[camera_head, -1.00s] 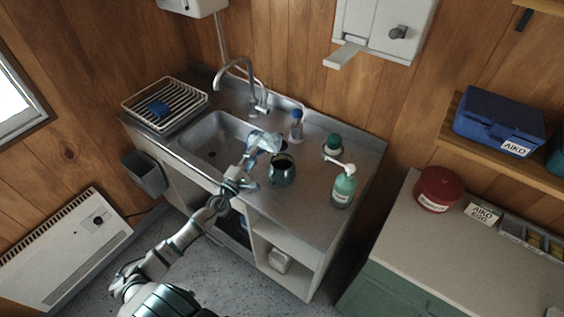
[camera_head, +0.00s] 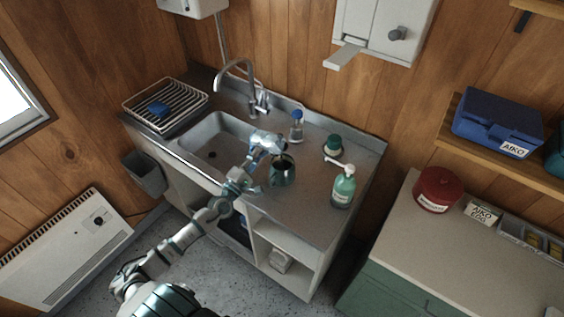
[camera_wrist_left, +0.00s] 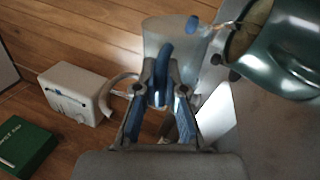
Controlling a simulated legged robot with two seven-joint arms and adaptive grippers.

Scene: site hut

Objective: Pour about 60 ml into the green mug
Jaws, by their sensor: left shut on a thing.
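The dark green mug (camera_head: 283,173) stands on the steel worktop just right of the sink. It also shows large at the top right of the left wrist view (camera_wrist_left: 290,50), with its opening partly visible. My left gripper (camera_head: 262,145) is at the mug's upper left, by the sink edge. In the left wrist view my left gripper (camera_wrist_left: 164,100) is shut on the blue handle of a clear jug (camera_wrist_left: 170,36). The jug is beside the mug. My right gripper is not in view.
The sink (camera_head: 217,140) and tap (camera_head: 243,85) are left of and behind the mug. A blue-capped bottle (camera_head: 297,126), a green-lidded jar (camera_head: 333,146) and a green pump bottle (camera_head: 343,188) stand nearby. The worktop's front right is clear.

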